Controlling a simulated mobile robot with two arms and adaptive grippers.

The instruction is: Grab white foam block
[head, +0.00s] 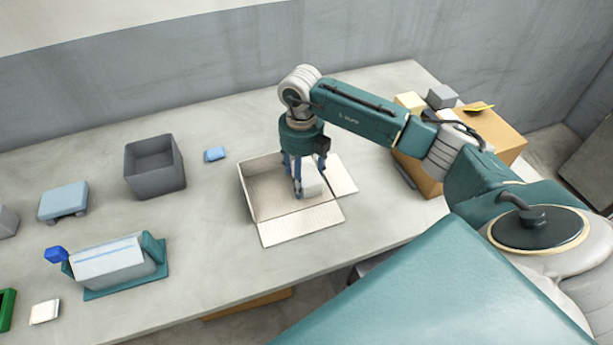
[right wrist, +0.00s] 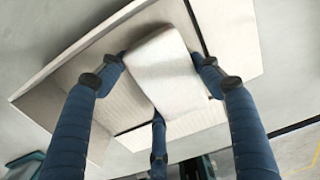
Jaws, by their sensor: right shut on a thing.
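The white foam block (right wrist: 165,70) is between the blue fingers of my right gripper (right wrist: 160,80) in the right wrist view. In the head view the block (head: 312,183) shows beside the fingers, partly hidden by them. My right gripper (head: 297,180) points down over an open cardboard box (head: 262,192) and is shut on the block. The block is inside or just above the box; I cannot tell whether it touches the bottom. The box's flaps (head: 302,222) are folded outward. My left gripper is not in view.
A grey open bin (head: 155,180) and a small blue block (head: 215,154) stand left of the box. A light blue item (head: 63,202) and a grey block on a teal stand (head: 115,262) are further left. A brown box (head: 485,130) with small blocks stands at right.

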